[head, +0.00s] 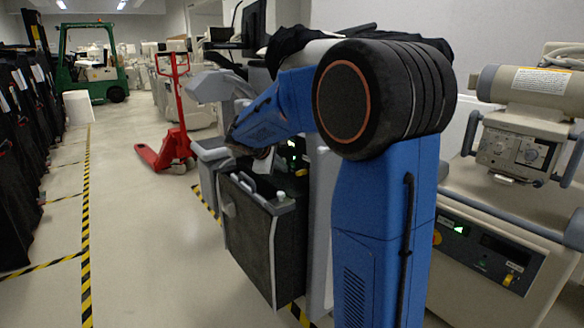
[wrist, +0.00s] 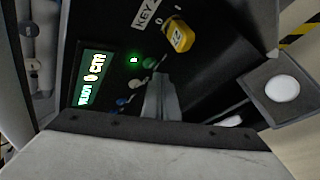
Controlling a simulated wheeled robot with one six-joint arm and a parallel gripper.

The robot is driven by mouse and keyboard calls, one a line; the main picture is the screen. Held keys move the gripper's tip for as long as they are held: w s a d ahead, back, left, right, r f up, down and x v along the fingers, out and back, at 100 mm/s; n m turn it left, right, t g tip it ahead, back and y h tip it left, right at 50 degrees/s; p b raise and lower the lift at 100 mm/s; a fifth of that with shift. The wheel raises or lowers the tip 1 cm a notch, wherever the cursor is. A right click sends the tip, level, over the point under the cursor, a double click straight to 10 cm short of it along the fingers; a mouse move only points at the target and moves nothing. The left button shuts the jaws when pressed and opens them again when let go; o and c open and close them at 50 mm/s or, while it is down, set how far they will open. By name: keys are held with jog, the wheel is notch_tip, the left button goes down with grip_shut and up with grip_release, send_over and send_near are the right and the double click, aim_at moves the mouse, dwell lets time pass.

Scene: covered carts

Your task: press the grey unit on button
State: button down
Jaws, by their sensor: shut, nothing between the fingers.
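The wrist view shows a dark control panel (wrist: 205,70) on a unit, which I take to be the grey unit (head: 208,150) behind my arm in the head view. In the head view my arm hides the gripper and most of this panel.
A lit display (wrist: 92,78) sits left of the buttons. A beige unit (head: 480,262) with its own panel stands at the right. A red pallet jack (head: 176,130) and green forklift (head: 88,65) stand behind. Black-covered carts (head: 22,150) line the left; the floor between is free.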

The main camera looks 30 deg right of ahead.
jog(key=shift+d, duration=0.25)
jog(key=shift+d, duration=0.2)
jog(key=shift+d, duration=0.45)
dwell(0.9)
jog(key=shift+a, duration=0.9)
jog(key=shift+s+a, duration=0.1)
jog(key=shift+a, duration=2.35)
